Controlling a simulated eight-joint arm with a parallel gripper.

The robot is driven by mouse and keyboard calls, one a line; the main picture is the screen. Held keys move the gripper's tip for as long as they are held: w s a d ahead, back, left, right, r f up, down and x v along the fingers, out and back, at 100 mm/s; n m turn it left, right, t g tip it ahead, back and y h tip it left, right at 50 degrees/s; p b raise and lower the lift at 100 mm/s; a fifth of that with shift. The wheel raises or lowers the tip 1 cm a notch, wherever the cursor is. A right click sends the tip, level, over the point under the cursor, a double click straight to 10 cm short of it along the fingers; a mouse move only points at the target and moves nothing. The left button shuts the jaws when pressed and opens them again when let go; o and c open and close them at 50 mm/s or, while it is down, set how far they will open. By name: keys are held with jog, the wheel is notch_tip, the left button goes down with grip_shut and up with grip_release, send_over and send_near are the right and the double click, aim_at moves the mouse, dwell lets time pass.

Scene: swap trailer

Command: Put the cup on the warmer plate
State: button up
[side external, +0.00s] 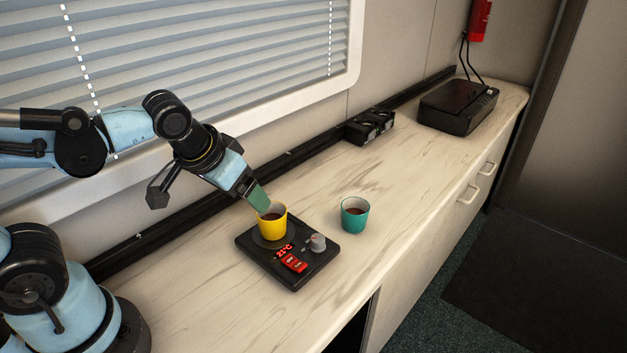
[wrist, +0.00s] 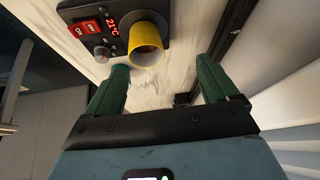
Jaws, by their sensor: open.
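A yellow cup (side external: 272,223) with dark contents stands upright on the round plate of the black warmer (side external: 296,281). It also shows in the wrist view (wrist: 148,53), ahead of the fingers. A teal cup (side external: 355,217) with dark contents stands upright on the counter, right of the warmer; in the wrist view it is mostly hidden behind a finger. My gripper (side external: 260,199) is just above and behind the yellow cup's rim. In the wrist view its green fingers (wrist: 162,80) are spread apart, with nothing between them.
The warmer has a grey knob (side external: 318,242), red switches and a display reading 21°C. A small black device (side external: 370,126) stands by the wall and a larger black box (side external: 458,106) at the far end. The counter (side external: 425,165) is clear between the teal cup and these.

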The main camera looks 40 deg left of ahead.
jog(key=shift+s+a+r+m+t+h, duration=0.3)
jog(key=shift+r+m+t+h, duration=0.3)
jog(key=shift+t, duration=0.2)
dwell(0.9)
